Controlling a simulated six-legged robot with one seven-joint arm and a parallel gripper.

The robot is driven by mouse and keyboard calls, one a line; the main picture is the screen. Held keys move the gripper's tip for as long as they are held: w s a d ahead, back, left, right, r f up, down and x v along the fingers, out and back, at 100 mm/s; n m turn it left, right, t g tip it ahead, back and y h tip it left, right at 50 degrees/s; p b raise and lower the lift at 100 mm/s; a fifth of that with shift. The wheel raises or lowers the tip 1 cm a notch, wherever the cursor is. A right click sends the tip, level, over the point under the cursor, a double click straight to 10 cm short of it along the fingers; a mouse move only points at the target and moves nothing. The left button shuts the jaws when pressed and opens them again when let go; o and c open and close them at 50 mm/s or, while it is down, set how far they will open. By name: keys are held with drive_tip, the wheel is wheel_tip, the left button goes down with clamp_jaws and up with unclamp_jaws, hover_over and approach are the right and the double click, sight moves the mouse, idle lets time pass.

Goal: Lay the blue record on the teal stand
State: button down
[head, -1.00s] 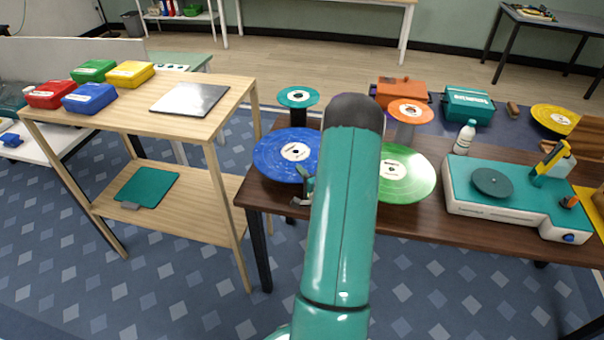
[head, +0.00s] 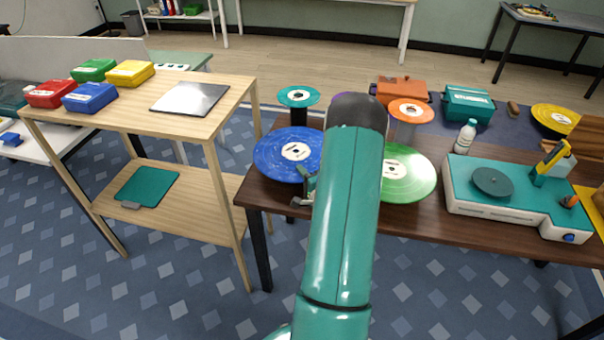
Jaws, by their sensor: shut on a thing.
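The blue record (head: 272,158) is a flat disc with a white label, at the left end of the dark wooden table. My gripper (head: 307,190) is at its near right edge and shut on it; my arm hides part of the jaws. I cannot tell whether the record touches the table top or is a little above it. The teal stand (head: 298,97) is a round teal top with a white centre on a dark post, just behind the record. No record lies on its top.
A green record (head: 408,180) lies right of my arm, before an orange-topped stand (head: 410,112). A white bottle (head: 466,135) and a teal-topped record player (head: 520,200) stand farther right. A wooden shelf unit (head: 150,125) with coloured boxes is at left. My arm hides the table's middle.

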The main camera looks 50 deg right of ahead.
drive_tip(key=shift+f, duration=0.6)
drive_tip(key=c, duration=1.9)
unclamp_jaws()
drive_tip(key=shift+v, duration=5.55)
